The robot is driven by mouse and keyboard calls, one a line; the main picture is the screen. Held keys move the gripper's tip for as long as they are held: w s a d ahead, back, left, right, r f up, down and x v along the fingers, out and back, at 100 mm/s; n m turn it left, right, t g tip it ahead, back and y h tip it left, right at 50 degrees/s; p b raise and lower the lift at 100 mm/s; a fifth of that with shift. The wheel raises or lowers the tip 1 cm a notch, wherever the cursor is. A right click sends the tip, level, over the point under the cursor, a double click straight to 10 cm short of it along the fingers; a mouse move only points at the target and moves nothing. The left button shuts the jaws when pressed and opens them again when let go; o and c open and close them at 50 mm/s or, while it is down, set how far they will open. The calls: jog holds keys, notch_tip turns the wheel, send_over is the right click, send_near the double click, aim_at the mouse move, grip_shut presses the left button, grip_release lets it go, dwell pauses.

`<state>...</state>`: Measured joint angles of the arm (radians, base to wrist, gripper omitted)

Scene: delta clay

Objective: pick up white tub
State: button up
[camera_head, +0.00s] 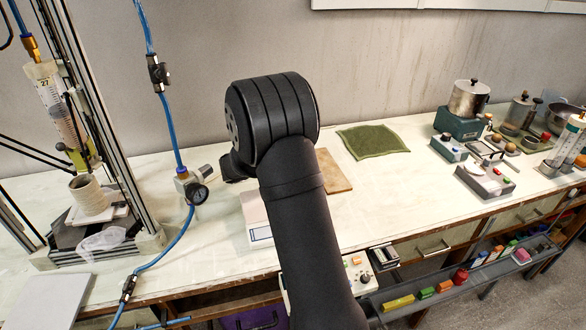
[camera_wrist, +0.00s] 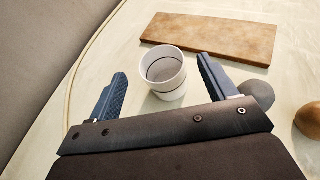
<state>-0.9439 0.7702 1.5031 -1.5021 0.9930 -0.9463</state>
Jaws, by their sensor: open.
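My gripper (camera_wrist: 162,77) is open, with one blue ridged finger on each side of the tub. The tub lies between the fingers as seen from the wrist, with visible gaps on both sides; I cannot tell the height difference. In the head view my dark arm hides the tub and most of my gripper.
A brown board (camera_wrist: 212,38) lies beyond the tub, with a grey round object (camera_wrist: 258,95) and a copper-coloured ball (camera_wrist: 309,118) at the right. A green cloth (camera_head: 373,141) lies right of my arm.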

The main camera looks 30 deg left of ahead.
jog(key=shift+s+a+f, duration=0.1)
jog(key=shift+f, duration=0.55)
jog(key=shift+x, duration=2.45)
jog(key=shift+c, duration=0.3)
jog(key=c, duration=1)
